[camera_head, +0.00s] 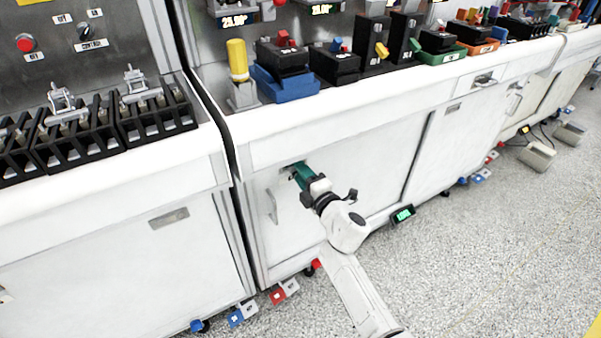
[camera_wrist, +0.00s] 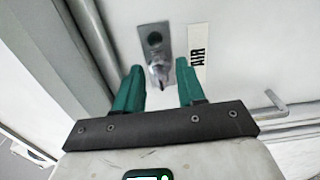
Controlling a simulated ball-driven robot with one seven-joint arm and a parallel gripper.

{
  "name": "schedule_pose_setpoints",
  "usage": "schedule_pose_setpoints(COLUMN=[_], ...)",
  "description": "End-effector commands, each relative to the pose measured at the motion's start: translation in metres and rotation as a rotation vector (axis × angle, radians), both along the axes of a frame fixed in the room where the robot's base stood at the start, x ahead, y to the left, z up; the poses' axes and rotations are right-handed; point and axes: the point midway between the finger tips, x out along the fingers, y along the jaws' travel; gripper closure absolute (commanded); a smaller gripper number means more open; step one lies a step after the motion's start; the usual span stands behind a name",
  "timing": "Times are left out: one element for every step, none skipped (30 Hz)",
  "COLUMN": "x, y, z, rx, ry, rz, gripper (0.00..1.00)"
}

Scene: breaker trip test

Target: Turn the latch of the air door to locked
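The air door (camera_head: 350,170) is a white cabinet front below the bench. In the wrist view its latch (camera_wrist: 155,50) is a small grey metal plate with a dark round spot at the top. In the head view my gripper (camera_head: 299,173) reaches the door's upper left and hides most of the latch.
A grey door handle (camera_head: 271,206) is left of my gripper; a bar handle (camera_wrist: 276,100) shows in the wrist view. The bench top (camera_head: 400,95) overhangs above. Red and blue floor pedals (camera_head: 285,291) lie below. Open speckled floor (camera_head: 480,260) is at right.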

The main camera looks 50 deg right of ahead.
Motion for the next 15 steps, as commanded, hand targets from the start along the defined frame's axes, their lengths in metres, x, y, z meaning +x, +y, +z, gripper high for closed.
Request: schedule_pose_setpoints(x=[-0.008,-0.014,-0.021,-0.026,-0.032,-0.04,-0.045,-0.051,-0.057,-0.062,-0.067,-0.073,-0.076,-0.08,-0.084], y=[0.002,0.004,0.006,0.008,0.009,0.011,0.013,0.015,0.017,0.018,0.019,0.021,0.022,0.023,0.024], z=[0.001,0.001,0.001,0.0,0.0,0.0,0.001,0.0,0.0,-0.001,0.0,0.0,-0.001,-0.001,-0.001], rx=[0.001,0.002,0.001,0.002,0.002,0.002,0.001,0.001,0.001,0.001,0.0,0.0,0.0,0.0,0.0], ry=[0.002,0.003,0.002,0.004,0.003,0.004,0.003,0.004,0.003,0.003,0.003,0.003,0.003,0.002,0.002], rz=[-0.001,-0.001,-0.001,-0.001,-0.001,-0.001,-0.001,0.0,0.0,0.0,0.0,0.0,0.0,0.0,0.0], gripper=[0.61,0.61,0.61,0.61,0.61,0.61,0.61,0.61,0.61,0.61,0.61,0.61,0.61,0.61,0.61])
